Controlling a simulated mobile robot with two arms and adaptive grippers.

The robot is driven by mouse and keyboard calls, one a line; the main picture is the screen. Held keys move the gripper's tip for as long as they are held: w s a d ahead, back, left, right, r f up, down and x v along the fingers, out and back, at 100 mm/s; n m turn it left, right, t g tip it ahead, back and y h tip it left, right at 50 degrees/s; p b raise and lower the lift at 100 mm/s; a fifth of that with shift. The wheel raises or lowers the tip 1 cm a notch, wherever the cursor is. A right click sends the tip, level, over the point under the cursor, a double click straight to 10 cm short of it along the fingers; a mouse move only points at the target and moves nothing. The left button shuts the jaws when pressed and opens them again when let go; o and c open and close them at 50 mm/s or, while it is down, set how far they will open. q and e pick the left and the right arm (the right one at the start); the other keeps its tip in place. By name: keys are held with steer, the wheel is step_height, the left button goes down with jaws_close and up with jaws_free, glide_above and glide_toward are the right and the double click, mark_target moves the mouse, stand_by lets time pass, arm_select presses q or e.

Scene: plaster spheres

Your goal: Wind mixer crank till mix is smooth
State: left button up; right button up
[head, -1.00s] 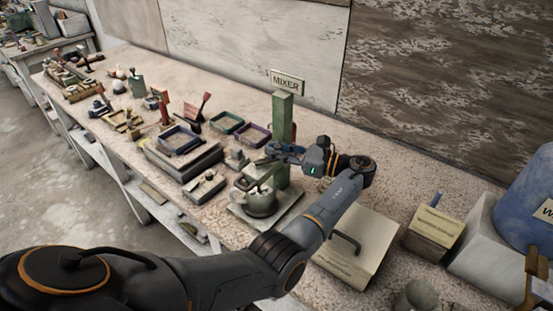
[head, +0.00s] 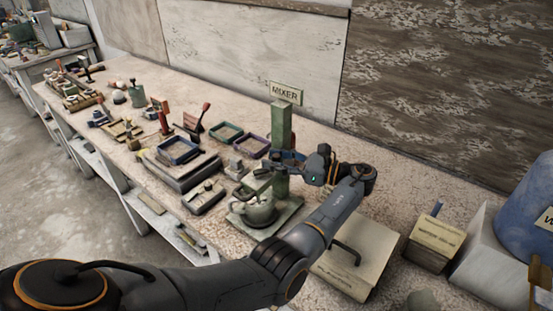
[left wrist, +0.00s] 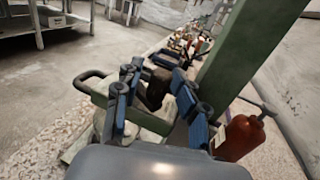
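The mixer has a green post (head: 281,125) with a MIXER sign (head: 285,93) on top. A grey-green bowl (head: 258,214) stands on its base plate, under a short green arm (head: 258,183). The contents of the bowl cannot be made out. My left gripper (head: 278,160) is beside the post, above the bowl. In the left wrist view, its blue-padded fingers (left wrist: 155,100) stand apart. A dark brown piece (left wrist: 158,88) shows between them; whether they touch it is unclear. A dark looped handle (left wrist: 93,77) shows left of the fingers. My right gripper is not in view.
A pale box with a black handle (head: 335,268) lies right of the mixer, under my left forearm. A smaller box (head: 434,240) and a blue barrel (head: 528,205) stand further right. Trays (head: 180,150) and tools crowd the bench to the left.

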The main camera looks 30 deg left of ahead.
arm_select(q)
steer(key=v, duration=0.8)
stand_by(0.4)
